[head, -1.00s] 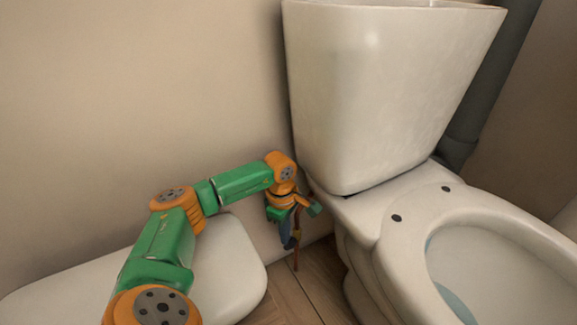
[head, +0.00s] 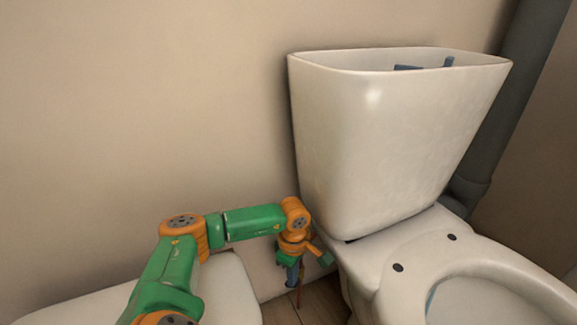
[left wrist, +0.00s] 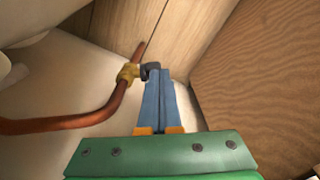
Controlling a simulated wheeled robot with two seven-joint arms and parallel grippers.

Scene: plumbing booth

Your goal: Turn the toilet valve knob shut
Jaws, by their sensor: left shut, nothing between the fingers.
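The toilet valve shows in the left wrist view as a brass fitting (left wrist: 128,73) on a curved copper pipe (left wrist: 72,123). A small dark grey piece (left wrist: 150,69) sits right beside the brass, at the fingertips. I cannot tell for sure whether it is the valve knob. My left gripper (left wrist: 154,78) is shut with nothing between its blue fingers. Its tips reach the dark piece, and contact cannot be judged. In the head view the left gripper (head: 292,279) points down between the wall and the toilet, and the valve is mostly hidden. My right gripper is not in view.
The white toilet cistern (head: 385,150) and bowl (head: 415,255) stand close to the right of the gripper. A beige wall (head: 150,100) is behind, a white rounded fixture (head: 228,290) is at lower left, and a grey pipe (head: 510,110) is at right.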

